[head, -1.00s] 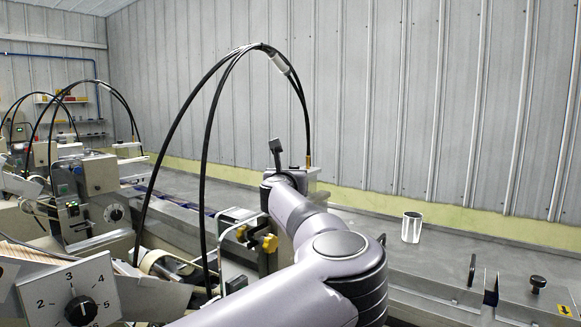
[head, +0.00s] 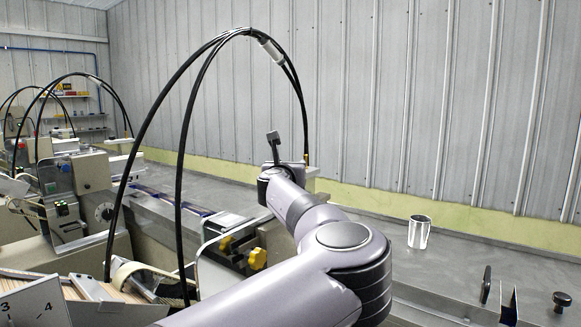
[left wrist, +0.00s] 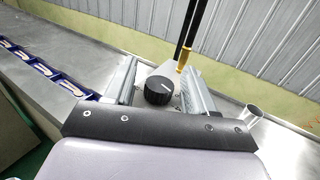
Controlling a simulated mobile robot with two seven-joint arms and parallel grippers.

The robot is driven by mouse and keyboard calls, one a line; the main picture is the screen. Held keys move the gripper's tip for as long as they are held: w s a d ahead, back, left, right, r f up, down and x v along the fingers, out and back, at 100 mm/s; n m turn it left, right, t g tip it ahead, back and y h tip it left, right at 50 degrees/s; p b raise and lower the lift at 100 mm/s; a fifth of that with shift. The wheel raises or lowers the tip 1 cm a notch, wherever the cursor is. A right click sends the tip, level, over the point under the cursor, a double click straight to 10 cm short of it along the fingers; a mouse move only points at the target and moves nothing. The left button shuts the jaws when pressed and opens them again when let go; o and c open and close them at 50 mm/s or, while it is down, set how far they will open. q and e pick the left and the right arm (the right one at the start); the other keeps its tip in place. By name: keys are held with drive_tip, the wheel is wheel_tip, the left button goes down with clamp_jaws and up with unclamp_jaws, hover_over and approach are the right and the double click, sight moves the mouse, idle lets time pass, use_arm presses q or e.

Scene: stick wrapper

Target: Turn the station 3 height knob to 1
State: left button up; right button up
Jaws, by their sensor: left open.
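A black round knob (left wrist: 158,90) with a white pointer line shows in the left wrist view. It sits in front of a pale plate, and no numbers can be read on it there. My left gripper (left wrist: 158,70) is open, with one finger on each side of the knob in the picture. I cannot tell whether the fingers touch it. In the head view my left arm reaches to the middle of the picture, and its gripper is largely hidden. A numbered dial plate (head: 35,305) at the lower left shows a 3 and a 4. My right gripper is not in view.
Black cables (head: 180,150) arch over the machine. A shiny metal cup (head: 419,232) stands on the grey surface at the right. Yellow knobs (head: 257,258) sit left of my arm. Blue packs (left wrist: 30,65) lie along the track. A ribbed wall is behind.

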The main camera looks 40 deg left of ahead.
use_arm(q)
drive_tip(key=shift+s, duration=0.1)
drive_tip(key=c, duration=0.9)
drive_tip(key=shift+c, duration=0.2)
drive_tip(key=m+t+h, duration=0.1)
drive_tip(key=m+h, duration=0.1)
drive_tip(key=h, duration=0.1)
drive_tip(key=m+t+h, duration=0.1)
drive_tip(key=m+h, duration=0.1)
drive_tip(key=h, duration=0.1)
drive_tip(key=shift+a+t, duration=0.1)
drive_tip(key=shift+t, duration=0.2)
drive_tip(key=shift+m+h, duration=1.8)
drive_tip(key=shift+h, duration=1.1)
